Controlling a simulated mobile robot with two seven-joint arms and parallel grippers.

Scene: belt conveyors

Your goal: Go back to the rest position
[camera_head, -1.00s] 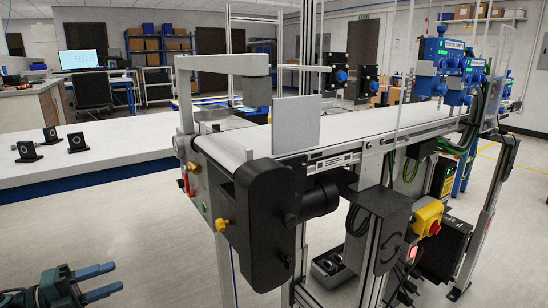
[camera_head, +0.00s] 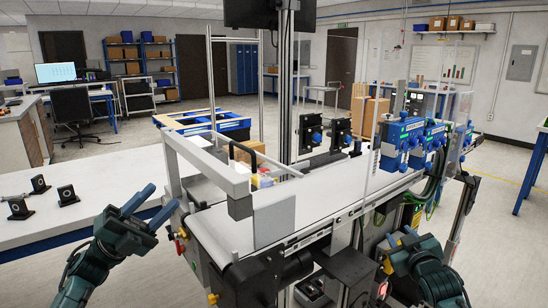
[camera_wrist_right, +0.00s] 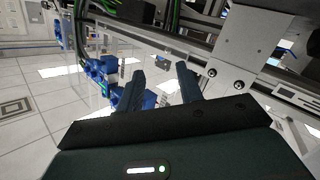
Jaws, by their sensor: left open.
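My left gripper (camera_head: 163,197) is at the left in the head view, its two blue-grey fingers spread and nothing between them. It is in front of the white bench and left of the conveyor's near end. My right gripper (camera_head: 397,238) is at the lower right in the head view, close to the conveyor's front side. Its fingers (camera_wrist_right: 160,70) stand apart in the right wrist view, with no object held between them.
The conveyor belt (camera_head: 330,185) runs from the centre to the right, with blue sensor units (camera_head: 403,140) beside it. The white bench (camera_head: 95,185) holds small black blocks (camera_head: 67,195). Open floor (camera_head: 105,150) lies behind the bench.

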